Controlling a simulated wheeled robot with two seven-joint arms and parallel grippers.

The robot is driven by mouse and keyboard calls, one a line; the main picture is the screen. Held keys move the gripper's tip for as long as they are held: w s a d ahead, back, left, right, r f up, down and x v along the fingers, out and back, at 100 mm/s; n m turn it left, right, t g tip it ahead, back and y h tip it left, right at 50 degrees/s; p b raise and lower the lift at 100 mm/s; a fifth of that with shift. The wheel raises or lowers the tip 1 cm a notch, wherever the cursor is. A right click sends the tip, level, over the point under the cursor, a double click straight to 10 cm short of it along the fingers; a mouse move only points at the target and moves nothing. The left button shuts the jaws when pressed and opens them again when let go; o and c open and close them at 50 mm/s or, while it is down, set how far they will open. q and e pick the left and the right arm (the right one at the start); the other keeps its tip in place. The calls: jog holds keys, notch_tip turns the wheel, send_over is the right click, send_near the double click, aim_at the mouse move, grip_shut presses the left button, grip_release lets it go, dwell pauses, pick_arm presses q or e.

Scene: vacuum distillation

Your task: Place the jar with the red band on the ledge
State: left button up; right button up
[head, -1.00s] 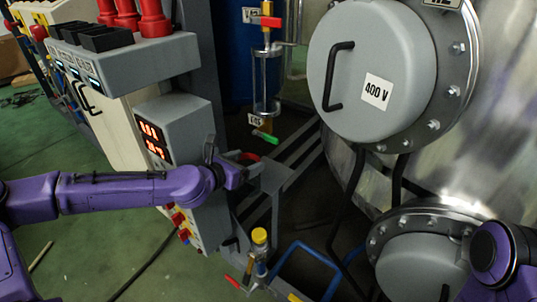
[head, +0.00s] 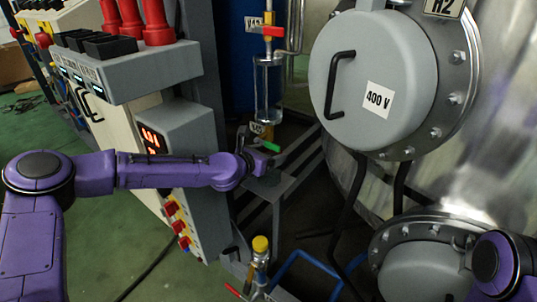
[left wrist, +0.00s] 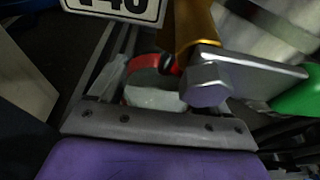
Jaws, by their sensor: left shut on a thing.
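My left gripper (head: 262,158) is at the grey ledge (head: 266,188), just under the valve with the green handle. In the left wrist view it is shut on the jar with the red band (left wrist: 155,97), a pale jar whose red band shows at its far side. The brass valve and its hex nut hide the jar's right part. In the head view the jar is hardly visible behind the gripper and valve. I cannot tell whether the jar touches the ledge. My right gripper is out of view; only part of that arm shows at the lower right.
The valve's green handle (head: 270,146) and brass body (left wrist: 192,28) are very close to the gripper. A glass sight tube (head: 268,88) stands above. The control box with red digits (head: 152,140) is left of it. A yellow-capped valve (head: 260,245) stands below.

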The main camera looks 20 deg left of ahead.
pick_arm(q)
jog(key=o, duration=1.6)
jog(key=shift+f, duration=0.15)
jog(key=shift+c, duration=0.2)
jog(key=shift+r+p, duration=0.35)
jog(key=shift+p, duration=0.05)
jog(key=p+v, duration=0.1)
jog(key=v, duration=1.1)
jog(key=shift+f+p, duration=0.15)
jog(key=shift+p, duration=0.15)
